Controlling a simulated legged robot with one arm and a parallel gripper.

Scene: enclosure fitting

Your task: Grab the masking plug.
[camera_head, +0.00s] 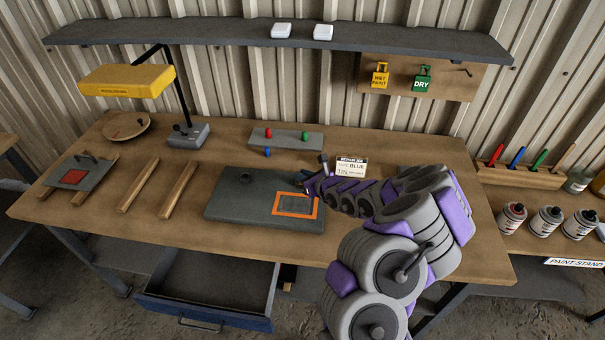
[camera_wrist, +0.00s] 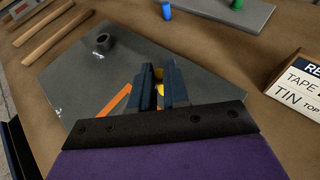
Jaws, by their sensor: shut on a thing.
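My gripper (camera_wrist: 159,80) is shut on a small yellow thing (camera_wrist: 159,89), which shows between its two dark fingers in the wrist view. I take it to be the masking plug; the fingers hide most of it. The gripper is over the grey enclosure panel (camera_wrist: 75,75), near its orange-outlined square (camera_wrist: 116,101). In the head view my gripper (camera_head: 311,184) is at the right side of the panel (camera_head: 240,208), and I cannot make out the plug there. I cannot tell whether the plug touches the panel.
A dark ring (camera_wrist: 102,42) stands on the panel. Behind are a grey plate (camera_head: 270,136) with red and green pegs, a blue peg (camera_head: 267,152) and a label card (camera_head: 351,167). Wooden strips (camera_head: 178,190) lie left. A drawer (camera_head: 215,285) stands open below the bench front.

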